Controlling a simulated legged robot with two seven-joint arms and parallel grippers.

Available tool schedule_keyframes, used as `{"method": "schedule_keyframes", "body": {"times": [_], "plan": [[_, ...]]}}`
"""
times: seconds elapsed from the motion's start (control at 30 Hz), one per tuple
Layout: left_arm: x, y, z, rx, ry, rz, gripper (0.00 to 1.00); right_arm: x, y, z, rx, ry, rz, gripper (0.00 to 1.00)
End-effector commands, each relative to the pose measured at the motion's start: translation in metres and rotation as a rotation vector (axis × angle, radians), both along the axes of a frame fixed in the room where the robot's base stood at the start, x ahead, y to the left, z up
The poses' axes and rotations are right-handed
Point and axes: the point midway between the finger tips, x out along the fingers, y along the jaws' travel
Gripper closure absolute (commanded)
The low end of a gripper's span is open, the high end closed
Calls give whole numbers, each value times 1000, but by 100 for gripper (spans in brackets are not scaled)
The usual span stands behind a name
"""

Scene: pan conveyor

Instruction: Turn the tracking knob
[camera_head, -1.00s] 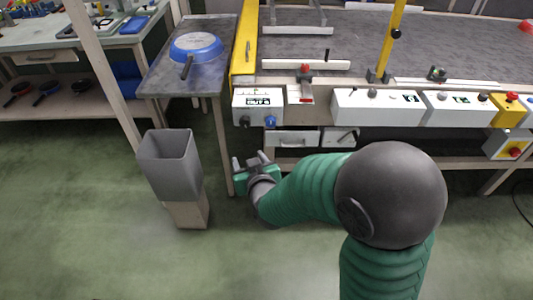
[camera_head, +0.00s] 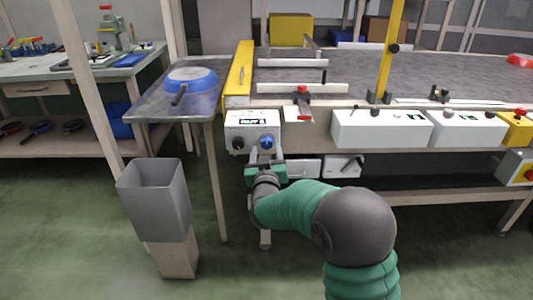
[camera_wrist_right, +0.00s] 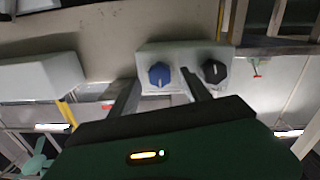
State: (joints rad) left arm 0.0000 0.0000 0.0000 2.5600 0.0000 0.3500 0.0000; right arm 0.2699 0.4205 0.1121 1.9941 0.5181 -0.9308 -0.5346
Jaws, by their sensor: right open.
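A white control box (camera_head: 252,121) on the conveyor's front left corner carries a black knob (camera_head: 238,143) and a blue knob (camera_head: 267,141). I cannot read which label says tracking. My right gripper (camera_head: 266,155) is open and empty, just below and in front of the blue knob. In the right wrist view, the blue knob (camera_wrist_right: 160,75) shows between the two fingers (camera_wrist_right: 161,91), beyond their tips. The black knob (camera_wrist_right: 214,71) lies just outside the right finger there. The fingers appear apart from both knobs. My left gripper is not in view.
A blue pan (camera_head: 190,79) lies on the metal side table (camera_head: 150,103). A grey bin (camera_head: 153,200) stands below it. More white boxes (camera_head: 380,128) line the conveyor's front edge to the right.

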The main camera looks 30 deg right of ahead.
Motion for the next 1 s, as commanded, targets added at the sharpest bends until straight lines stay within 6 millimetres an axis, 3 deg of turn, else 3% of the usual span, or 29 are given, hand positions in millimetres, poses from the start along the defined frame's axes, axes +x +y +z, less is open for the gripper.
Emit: {"method": "schedule_keyframes", "body": {"times": [0.2, 0.47, 0.9, 1.0], "plan": [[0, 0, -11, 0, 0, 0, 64, 24, -16, -1, 0, 0, 0, 44], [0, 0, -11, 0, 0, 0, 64, 26, -17, 1, -1, 1, 1, 44], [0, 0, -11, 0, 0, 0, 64, 26, -16, 0, 0, 0, 1, 99], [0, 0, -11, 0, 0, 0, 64, 26, -16, 0, 0, 0, 2, 100]]}}
